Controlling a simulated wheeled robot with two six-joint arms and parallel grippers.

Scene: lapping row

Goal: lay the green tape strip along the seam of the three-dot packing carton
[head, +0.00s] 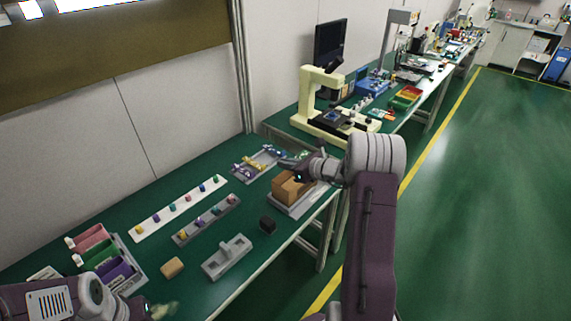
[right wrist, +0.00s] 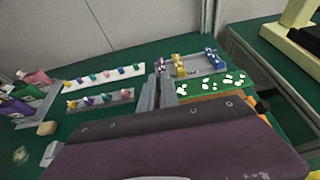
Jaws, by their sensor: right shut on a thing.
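The brown packing carton (head: 287,188) sits on a grey base near the table's front edge, below my right gripper (head: 290,164). Its dot marks cannot be made out. In the right wrist view the carton (right wrist: 236,97) shows only as an orange-brown edge. My right gripper is shut on a green strip with white spots (right wrist: 208,86), which extends to the right of the fingers above the carton. Whether it touches the carton cannot be told.
Behind the carton is a grey tray with yellow and purple pieces (head: 240,170). White (head: 160,219) and grey (head: 188,235) racks, a grey fixture (head: 216,266), a tan block (head: 172,267), a black block (head: 267,224) and coloured bins (head: 122,286) lie left. A cream microscope (head: 304,112) stands beyond.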

